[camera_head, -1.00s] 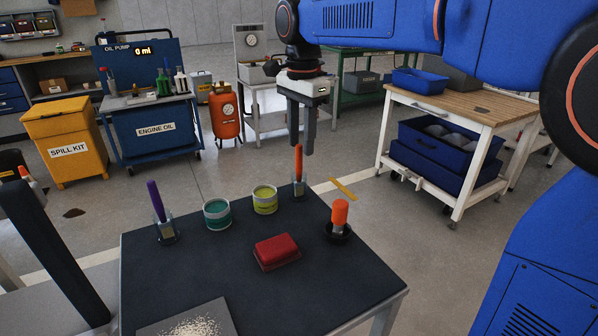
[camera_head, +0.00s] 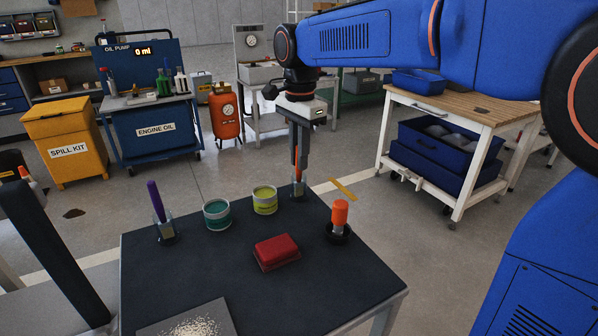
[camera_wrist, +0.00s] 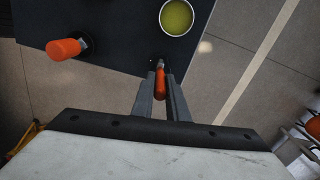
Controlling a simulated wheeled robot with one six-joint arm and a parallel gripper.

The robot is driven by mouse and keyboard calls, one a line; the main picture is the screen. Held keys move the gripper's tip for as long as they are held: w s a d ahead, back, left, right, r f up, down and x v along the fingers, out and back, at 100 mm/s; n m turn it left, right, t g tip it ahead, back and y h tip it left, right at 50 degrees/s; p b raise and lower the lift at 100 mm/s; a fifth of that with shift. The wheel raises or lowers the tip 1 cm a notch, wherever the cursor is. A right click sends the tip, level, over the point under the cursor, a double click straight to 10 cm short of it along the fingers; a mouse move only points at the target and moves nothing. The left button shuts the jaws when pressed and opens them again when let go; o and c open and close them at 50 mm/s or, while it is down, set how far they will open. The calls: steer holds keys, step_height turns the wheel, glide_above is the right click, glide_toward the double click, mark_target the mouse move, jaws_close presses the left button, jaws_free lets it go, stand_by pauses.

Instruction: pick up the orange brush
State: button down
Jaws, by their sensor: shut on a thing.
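The orange brush has a slim orange handle (camera_wrist: 161,84) and stands upright in a small holder (camera_head: 298,190) at the back corner of the dark table. My gripper (camera_head: 299,174) points straight down over it and is shut on the handle. In the wrist view my two fingers (camera_wrist: 160,80) lie on either side of the handle. In the head view the fingers hide most of the handle. The brush's lower end is in the holder, and its bristles cannot be made out.
On the table (camera_head: 200,270) are a purple-handled brush (camera_head: 157,202) in a holder, a teal tin (camera_head: 217,214), a yellow tin (camera_head: 265,200), a red block (camera_head: 276,250) and a thick orange-handled tool (camera_head: 339,214) in a black dish. A wooden-topped bench (camera_head: 470,97) stands to the right.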

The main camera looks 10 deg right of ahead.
step_height(320, 180, up, 10)
stand_by(0.6)
stand_by(1.7)
